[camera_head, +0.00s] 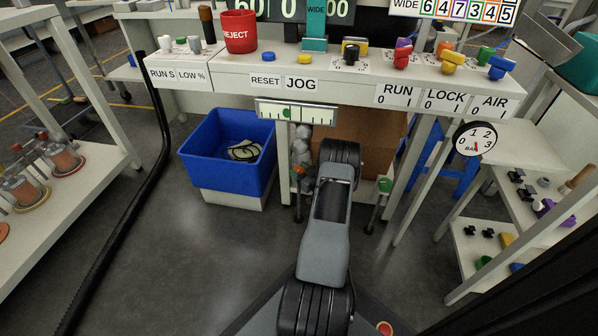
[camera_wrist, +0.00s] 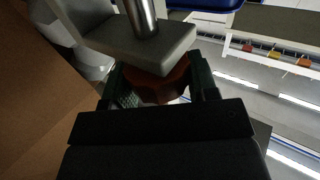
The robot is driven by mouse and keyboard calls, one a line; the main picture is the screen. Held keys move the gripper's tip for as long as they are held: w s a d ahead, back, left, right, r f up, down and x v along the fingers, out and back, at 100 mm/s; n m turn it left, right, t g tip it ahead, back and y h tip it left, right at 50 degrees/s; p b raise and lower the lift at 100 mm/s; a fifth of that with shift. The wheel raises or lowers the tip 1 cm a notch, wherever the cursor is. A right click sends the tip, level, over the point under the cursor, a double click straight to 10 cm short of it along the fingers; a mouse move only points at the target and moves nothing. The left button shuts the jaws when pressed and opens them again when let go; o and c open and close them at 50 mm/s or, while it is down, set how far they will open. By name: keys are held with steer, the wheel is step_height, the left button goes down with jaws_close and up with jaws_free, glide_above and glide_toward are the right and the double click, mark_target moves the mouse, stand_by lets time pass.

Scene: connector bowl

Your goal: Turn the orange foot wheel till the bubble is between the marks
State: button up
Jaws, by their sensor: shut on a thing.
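The orange foot wheel (camera_wrist: 160,86) sits between the fingers of my gripper (camera_wrist: 160,92) in the wrist view, below a grey plate (camera_wrist: 140,45) and a metal rod (camera_wrist: 141,18). My gripper is shut on the wheel, a dark finger on each side. In the head view a small orange part of the wheel (camera_head: 298,170) shows at the left front leg, and the gripper itself is not clear there. The level vial (camera_head: 297,112) hangs on the bench front. Its green bubble (camera_head: 287,112) appears left of the vial's middle; its exact place against the dark marks is too small to tell.
A second foot with a green wheel (camera_head: 385,185) stands to the right. A blue bin (camera_head: 228,150) is left of the leg. A brown box (camera_head: 362,140) is behind my arm under the bench. A shelf (camera_head: 480,255) stands at the right. Open floor lies at front left.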

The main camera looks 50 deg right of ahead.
steer(key=n+y, duration=0.2)
steer(key=y, duration=0.1)
steer(key=n+g+y, duration=0.1)
steer(key=n+y, duration=0.1)
steer(key=y, duration=0.1)
steer(key=shift+y, duration=0.4)
steer(key=shift+n+g+y, duration=1.1)
steer(key=shift+n+y, duration=0.7)
steer(key=shift+y, duration=0.5)
steer(key=shift+w, duration=0.1)
steer(key=o, duration=0.8)
steer(key=shift+o, duration=0.6)
steer(key=shift+d, duration=0.1)
steer(key=v, duration=0.7)
steer(key=shift+d+p, duration=0.2)
steer(key=shift+p, duration=0.2)
